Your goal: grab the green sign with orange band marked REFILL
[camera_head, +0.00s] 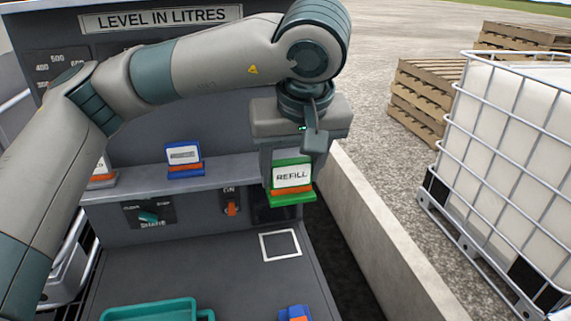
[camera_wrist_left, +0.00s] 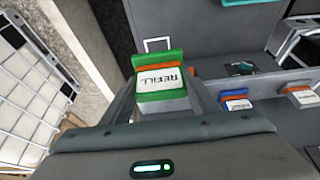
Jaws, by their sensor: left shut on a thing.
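The green sign (camera_head: 292,175) has a white face marked REFILL and an orange band along its base. My left gripper (camera_head: 291,165) is shut on it, at the right end of the grey shelf. In the left wrist view the sign (camera_wrist_left: 162,80) sits between the two fingers of my left gripper (camera_wrist_left: 160,100). Whether its base still touches the shelf I cannot tell. My right gripper is not in view.
A blue sign (camera_head: 184,160) and a grey sign (camera_head: 101,172) stand on the shelf (camera_head: 140,183) to the left. Below are a SHARE dial (camera_head: 148,216), an orange switch (camera_head: 231,208), a white square outline (camera_head: 281,245), a teal tray (camera_head: 150,311) and a blue object (camera_head: 295,313). A low concrete wall (camera_head: 375,240) runs right.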

